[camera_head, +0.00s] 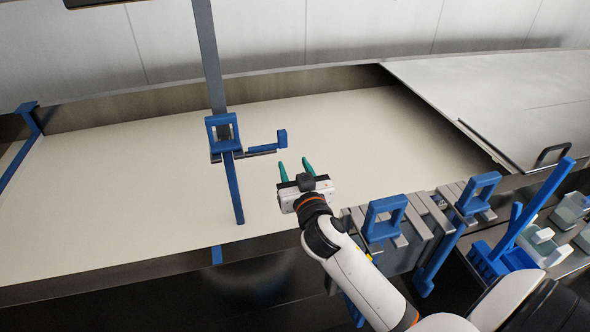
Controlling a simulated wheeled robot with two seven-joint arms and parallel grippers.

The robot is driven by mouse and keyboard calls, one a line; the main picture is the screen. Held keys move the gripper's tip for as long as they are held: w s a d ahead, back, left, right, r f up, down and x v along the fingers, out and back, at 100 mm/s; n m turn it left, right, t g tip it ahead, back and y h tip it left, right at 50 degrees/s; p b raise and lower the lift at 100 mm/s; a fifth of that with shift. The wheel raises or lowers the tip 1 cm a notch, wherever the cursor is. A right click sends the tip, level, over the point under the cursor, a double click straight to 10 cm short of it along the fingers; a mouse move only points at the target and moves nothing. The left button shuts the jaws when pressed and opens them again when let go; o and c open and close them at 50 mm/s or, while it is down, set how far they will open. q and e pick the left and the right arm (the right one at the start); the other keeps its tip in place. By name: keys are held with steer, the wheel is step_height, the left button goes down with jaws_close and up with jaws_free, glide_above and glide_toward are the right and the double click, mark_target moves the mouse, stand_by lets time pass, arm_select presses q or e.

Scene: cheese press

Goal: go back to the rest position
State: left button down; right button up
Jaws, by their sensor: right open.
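My right gripper (294,167) has two green fingertips. They are apart with nothing between them. It hangs over the vat's pale contents, near the vat's front edge, and its white arm comes in from the lower right. A blue-handled tool (223,128) on a grey upright post stands in the vat, left of my gripper and apart from it. Its side arm ends in a blue block (282,139) just beyond my fingertips. My left gripper is not in view.
The vat (90,268) holds a flat cream-coloured mass. A metal lid (500,85) with a black handle covers its right end. Blue-handled tools (385,218) sit along the front edge right of my arm. A blue brush-like tool (505,255) and pale blocks (572,208) lie at lower right.

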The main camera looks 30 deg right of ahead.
steer(key=s+a+f+n+g+y, duration=0.25)
steer(key=s+f+g, duration=0.3)
steer(key=s, duration=0.35)
steer(key=s+a+f+n+g+y, duration=0.1)
steer(key=s+a+f+g, duration=0.3)
steer(key=s+f, duration=0.45)
steer(key=s+a+f+n+g+y, duration=0.25)
steer(key=s+f+g, duration=0.2)
steer(key=s, duration=0.55)
step_height(320, 180, down, 24)
steer(key=s+g, duration=0.1)
steer(key=s+d+f+g+h+b, duration=0.1)
steer(key=s+d+f, duration=0.1)
steer(key=s+f, duration=1.5)
steer(key=shift+d+f, duration=0.2)
steer(key=shift+f, duration=0.4)
